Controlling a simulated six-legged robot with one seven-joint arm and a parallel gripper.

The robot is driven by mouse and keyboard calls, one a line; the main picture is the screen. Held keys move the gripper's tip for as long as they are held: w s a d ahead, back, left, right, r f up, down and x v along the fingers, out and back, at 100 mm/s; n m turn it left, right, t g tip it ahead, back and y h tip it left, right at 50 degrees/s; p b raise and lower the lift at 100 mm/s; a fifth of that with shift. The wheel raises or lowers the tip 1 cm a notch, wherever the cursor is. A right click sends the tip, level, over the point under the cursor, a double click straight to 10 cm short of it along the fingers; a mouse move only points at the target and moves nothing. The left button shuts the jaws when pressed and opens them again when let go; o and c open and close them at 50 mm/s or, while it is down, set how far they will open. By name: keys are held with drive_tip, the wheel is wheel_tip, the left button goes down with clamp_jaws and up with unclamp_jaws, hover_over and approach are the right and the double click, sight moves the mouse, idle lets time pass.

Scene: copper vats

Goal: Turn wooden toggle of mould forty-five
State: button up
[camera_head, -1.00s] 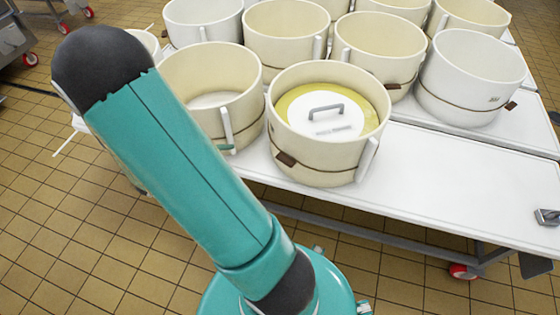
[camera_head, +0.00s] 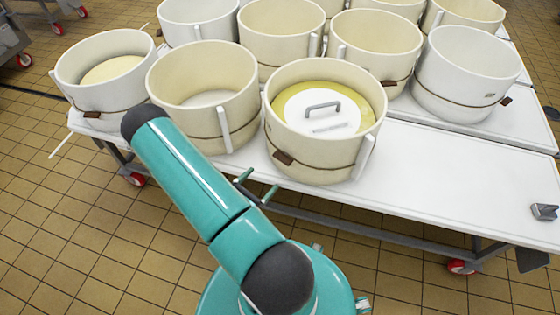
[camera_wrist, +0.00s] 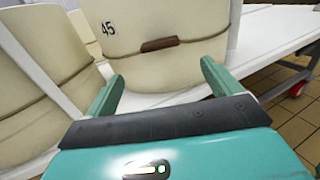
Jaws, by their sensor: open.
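Mould forty-five, a cream tub (camera_head: 320,168) with a brown cord, stands at the table's front edge. It holds a yellow mass under a white lid with a grey handle. Its wooden toggle (camera_head: 283,157) lies on the cord at the front left. In the wrist view the toggle (camera_wrist: 160,44) lies roughly level, right of the number 45 on the mould wall (camera_wrist: 135,68). My gripper (camera_head: 256,184) is just in front of and below the toggle, apart from it. In the wrist view my gripper (camera_wrist: 162,86) is open and empty, the toggle showing beyond and between its fingers.
A cream mould (camera_head: 200,128) stands close on the left, with a white upright bar between. Another mould (camera_head: 105,84) is at the far left, with several behind. The white tabletop (camera_head: 440,178) is clear at right, except a metal piece (camera_head: 544,211).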

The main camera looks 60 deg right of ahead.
sight(280, 160)
drive_tip(key=x, duration=1.1)
drive_tip(key=shift+d, duration=0.1)
drive_tip(key=c, duration=1)
drive_tip(key=shift+m, duration=0.3)
drive_tip(key=m, duration=1.7)
drive_tip(key=shift+r, duration=0.15)
drive_tip(key=shift+m, duration=0.3)
